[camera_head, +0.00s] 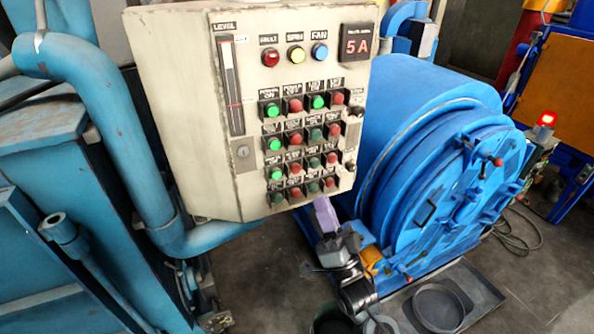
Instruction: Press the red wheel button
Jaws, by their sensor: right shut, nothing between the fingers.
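The beige control panel (190,110) hangs at upper centre with rows of green and red buttons. Its labels are too small to tell which red button is the wheel one. Red buttons show in the second column, such as the top one (295,105) and the bottom one (296,193), and in the fourth column, such as the top one (337,97) and the bottom one (330,182). My right gripper (325,214), with purple fingers, is shut and empty. It points up just below the panel's lower right part, apart from the buttons in the picture. My left gripper is out of view.
A large blue drum machine (430,190) with a round door stands right of the panel, close to my right arm. A thick blue pipe (135,150) runs along the panel's left side.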

